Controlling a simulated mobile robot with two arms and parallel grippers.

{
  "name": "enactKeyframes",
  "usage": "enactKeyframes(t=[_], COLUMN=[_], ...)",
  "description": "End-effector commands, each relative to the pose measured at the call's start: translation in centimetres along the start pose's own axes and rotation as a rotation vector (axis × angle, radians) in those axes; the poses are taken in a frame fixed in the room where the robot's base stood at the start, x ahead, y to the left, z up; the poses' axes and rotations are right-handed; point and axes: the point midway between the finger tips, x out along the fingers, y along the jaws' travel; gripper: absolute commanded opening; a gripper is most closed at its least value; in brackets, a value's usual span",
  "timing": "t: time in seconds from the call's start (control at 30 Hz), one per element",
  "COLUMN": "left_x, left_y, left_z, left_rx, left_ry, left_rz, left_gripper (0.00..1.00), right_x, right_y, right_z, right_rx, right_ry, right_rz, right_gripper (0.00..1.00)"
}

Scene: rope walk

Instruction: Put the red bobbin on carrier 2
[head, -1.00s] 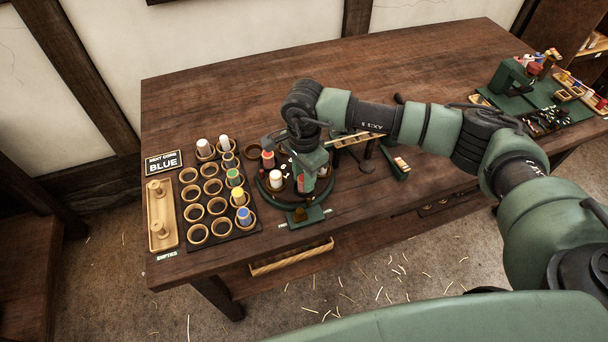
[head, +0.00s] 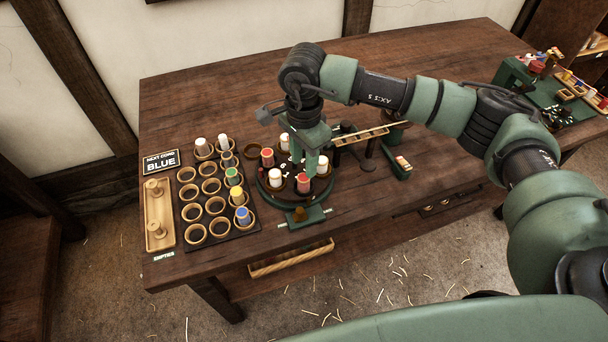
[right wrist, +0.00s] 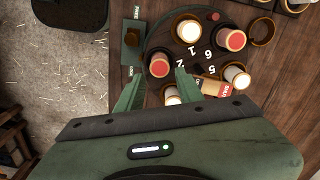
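A red bobbin (head: 303,183) stands upright in a cup at the front right of the round carrier disc (head: 290,197). It also shows in the right wrist view (right wrist: 159,65), where the numeral 2 lies on its inner side. My right gripper (head: 311,168) hangs just above and behind this bobbin. In the right wrist view its fingers (right wrist: 158,84) are apart with nothing clamped between them, and the bobbin's top is just beyond the tips. A second red bobbin (head: 267,157) stands at the disc's back left. My left gripper is not in view.
White bobbins (head: 275,180) fill other places on the disc. A rack of ring cups (head: 215,206) with several bobbins stands left, beside a wooden empties tray (head: 160,216) and a sign reading BLUE (head: 161,162). The back of the table is clear.

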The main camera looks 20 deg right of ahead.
Motion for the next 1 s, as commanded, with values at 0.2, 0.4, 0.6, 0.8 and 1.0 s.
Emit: enactKeyframes(t=[0.2, 0.4, 0.6, 0.8, 1.0], left_x=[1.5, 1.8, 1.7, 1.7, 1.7], left_y=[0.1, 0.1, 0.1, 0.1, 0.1], left_z=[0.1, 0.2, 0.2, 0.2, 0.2], left_rx=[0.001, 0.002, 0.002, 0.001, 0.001], left_ry=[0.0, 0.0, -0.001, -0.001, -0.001], left_rz=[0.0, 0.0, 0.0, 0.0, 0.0], left_gripper=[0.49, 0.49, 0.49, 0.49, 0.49], right_x=[-4.0, -5.9, -6.2, -6.1, -5.7], right_y=[0.0, 0.0, 0.0, 0.0, 0.0], right_z=[0.0, 0.0, 0.0, 0.0, 1.0], right_rx=[-0.002, 0.0, 0.0, 0.0, -0.005], right_ry=[0.001, 0.0, 0.0, 0.0, -0.032], right_rz=[-0.002, -0.001, 0.001, 0.001, -0.002], right_gripper=[0.37, 0.37, 0.37, 0.37, 0.37])
